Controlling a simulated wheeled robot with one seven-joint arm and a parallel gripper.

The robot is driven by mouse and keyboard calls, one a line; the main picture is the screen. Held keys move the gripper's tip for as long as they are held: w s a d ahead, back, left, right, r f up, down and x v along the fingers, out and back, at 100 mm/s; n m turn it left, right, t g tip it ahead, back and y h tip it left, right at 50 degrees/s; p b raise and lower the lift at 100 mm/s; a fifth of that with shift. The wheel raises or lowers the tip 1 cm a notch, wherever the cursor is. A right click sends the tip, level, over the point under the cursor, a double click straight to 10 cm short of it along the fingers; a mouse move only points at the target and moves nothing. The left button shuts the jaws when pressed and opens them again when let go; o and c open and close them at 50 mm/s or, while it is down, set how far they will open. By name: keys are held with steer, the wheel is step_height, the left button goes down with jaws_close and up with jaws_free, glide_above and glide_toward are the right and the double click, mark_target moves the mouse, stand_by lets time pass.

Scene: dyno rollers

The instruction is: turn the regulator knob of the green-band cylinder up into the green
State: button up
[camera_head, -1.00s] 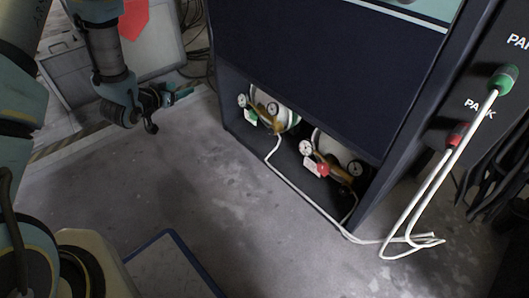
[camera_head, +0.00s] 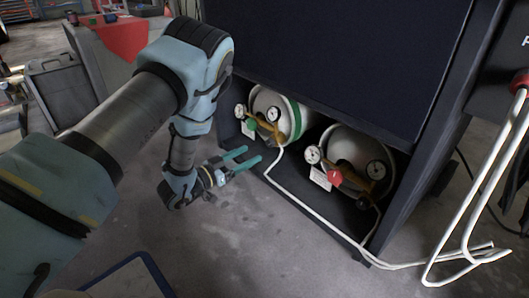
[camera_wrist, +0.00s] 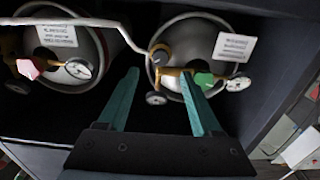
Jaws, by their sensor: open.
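The green-band cylinder (camera_head: 297,115) lies in the left part of the low cabinet bay, its round end facing out. Its brass regulator carries a green knob (camera_head: 252,124) and white dial gauges (camera_head: 240,110). In the wrist view, the green knob (camera_wrist: 205,79) sits just right of my right fingertip, which overlaps the brass regulator (camera_wrist: 172,72). The gauge needles are too small to read. My gripper (camera_head: 252,156) is open and empty, below and in front of this cylinder. In the wrist view my gripper (camera_wrist: 159,73) has its fingers spread toward the regulator; contact cannot be told.
A second cylinder (camera_head: 350,150) with a red knob (camera_head: 335,177) lies to the right in the same bay. A white hose (camera_head: 315,213) runs along the cabinet front and up at the right. The floor (camera_head: 265,260) before the cabinet is clear.

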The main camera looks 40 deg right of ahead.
mark_target(268, 144)
steer(key=d+b, duration=0.1)
steer(key=d, duration=0.2)
steer(key=d+b, duration=0.1)
steer(key=d, duration=0.2)
steer(key=shift+s+f+b, duration=0.15)
steer(key=shift+f+b, duration=0.05)
steer(key=shift+b, duration=0.15)
steer(key=shift+d+r, duration=0.2)
steer(key=shift+d, duration=0.5)
steer(key=shift+c, duration=0.2)
jaws_close()
